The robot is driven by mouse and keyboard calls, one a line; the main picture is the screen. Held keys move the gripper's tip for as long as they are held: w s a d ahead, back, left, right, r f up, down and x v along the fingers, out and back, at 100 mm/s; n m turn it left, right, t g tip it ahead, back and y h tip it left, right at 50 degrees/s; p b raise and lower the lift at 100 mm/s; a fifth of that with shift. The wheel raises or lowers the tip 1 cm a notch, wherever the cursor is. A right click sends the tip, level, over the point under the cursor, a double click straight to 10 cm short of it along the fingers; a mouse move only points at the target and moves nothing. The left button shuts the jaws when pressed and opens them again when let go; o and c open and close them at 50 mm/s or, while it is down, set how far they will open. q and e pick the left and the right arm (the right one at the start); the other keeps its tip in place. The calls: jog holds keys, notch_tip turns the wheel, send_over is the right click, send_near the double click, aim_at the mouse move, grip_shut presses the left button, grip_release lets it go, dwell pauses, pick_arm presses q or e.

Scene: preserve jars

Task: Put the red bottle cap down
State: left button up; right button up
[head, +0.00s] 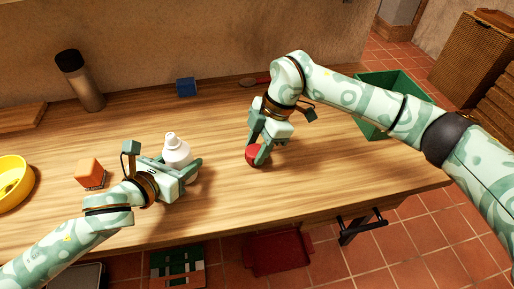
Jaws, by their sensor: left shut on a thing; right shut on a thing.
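The red bottle cap (252,159) is between the fingers of my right gripper (258,153), which is shut on it. The cap is low over the wooden counter; I cannot tell whether it touches the surface. My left gripper (187,172) is shut on a white bottle (177,151), which stands upright with its narrow neck at the top. The bottle's lower part is partly hidden by my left gripper.
An orange block (89,172) and a yellow bowl (12,182) are at the left. A dark-topped flask (81,82) and a blue block (186,87) stand at the back. A green bin (378,89) is at the right. The wooden counter (340,165) is clear at front right.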

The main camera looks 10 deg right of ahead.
pick_arm(q)
jog(key=shift+s+f, duration=0.15)
jog(key=shift+f, duration=0.25)
pick_arm(e)
jog(key=shift+f, duration=0.55)
jog(key=o, duration=1.1)
jog(key=shift+f, duration=0.1)
jog(key=v, duration=1.2)
jog(key=shift+a, duration=0.1)
